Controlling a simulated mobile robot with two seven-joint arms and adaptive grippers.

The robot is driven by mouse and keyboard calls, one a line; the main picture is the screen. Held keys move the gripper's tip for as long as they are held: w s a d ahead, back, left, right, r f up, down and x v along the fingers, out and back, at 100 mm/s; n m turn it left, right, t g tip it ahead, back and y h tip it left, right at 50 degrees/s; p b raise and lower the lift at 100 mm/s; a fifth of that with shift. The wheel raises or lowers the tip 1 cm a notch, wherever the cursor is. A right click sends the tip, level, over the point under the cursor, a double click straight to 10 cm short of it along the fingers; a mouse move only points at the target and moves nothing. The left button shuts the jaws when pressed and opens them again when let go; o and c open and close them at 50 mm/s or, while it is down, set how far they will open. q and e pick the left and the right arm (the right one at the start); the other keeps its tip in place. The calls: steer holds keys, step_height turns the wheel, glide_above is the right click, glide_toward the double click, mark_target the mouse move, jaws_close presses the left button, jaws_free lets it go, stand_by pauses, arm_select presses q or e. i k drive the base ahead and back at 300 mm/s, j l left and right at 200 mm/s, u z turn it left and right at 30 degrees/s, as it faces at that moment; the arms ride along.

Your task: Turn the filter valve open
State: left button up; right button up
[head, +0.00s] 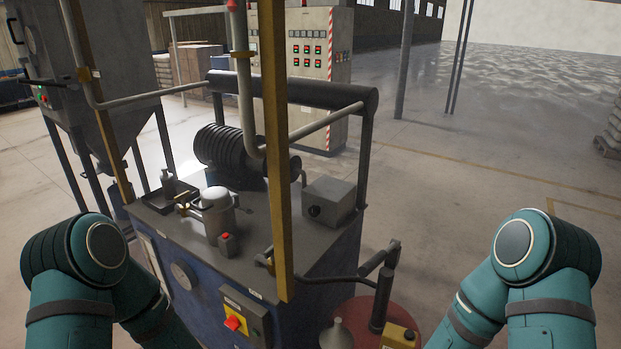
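A light grey filter-like canister (217,218) stands upright on top of the blue machine (290,262). A small brass fitting (184,207), which looks like the filter valve, sits just left of the canister. It is too small to tell how its handle is turned. My two teal arms show only at the lower left and lower right, with their upper joints and links. Neither gripper is in view, and nothing of mine is seen touching the valve or the canister.
A yellow upright post (275,150) crosses the view in front of the machine. A black ribbed cylinder (228,150) and a grey box (329,201) sit on the machine top. A red drum (358,318) stands at its front right.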

mark_target(181, 197)
steer(key=i+j+z, duration=0.15)
steer(key=j, duration=0.65)
steer(key=i+j+z, duration=0.2)
steer(key=j, duration=0.6)
steer(key=i+j+z, duration=0.15)
steer(key=j, duration=0.65)
steer(key=i+j+z, duration=0.2)
steer(key=j, duration=0.65)
steer(key=k, duration=0.1)
